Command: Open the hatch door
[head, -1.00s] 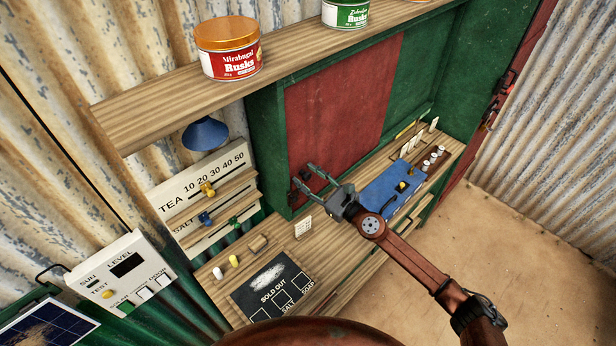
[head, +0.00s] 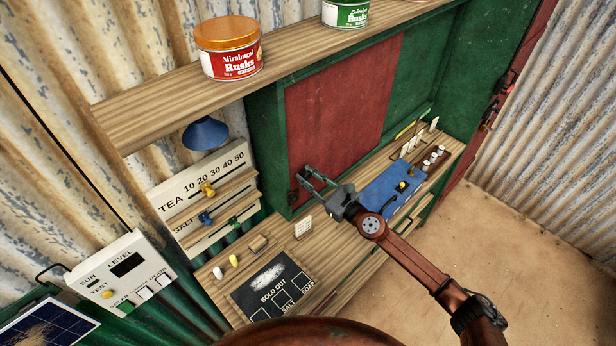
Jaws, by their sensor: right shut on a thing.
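The red hatch door (head: 338,105) is an upright panel in the green frame above the wooden counter. Green shows to the right of the panel. My right gripper (head: 308,176) reaches in from the lower right to the door's lower left corner. Its fingers are shut on a small dark part there, which looks like the door's handle. The fingers mostly hide it. A dark fitting (head: 293,197) shows just below and left of the fingers, at the frame edge. My left gripper is not in view.
A wooden shelf (head: 160,105) with rusks tins (head: 229,50) runs above. A price panel (head: 205,185) stands left. Open floor is at the right.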

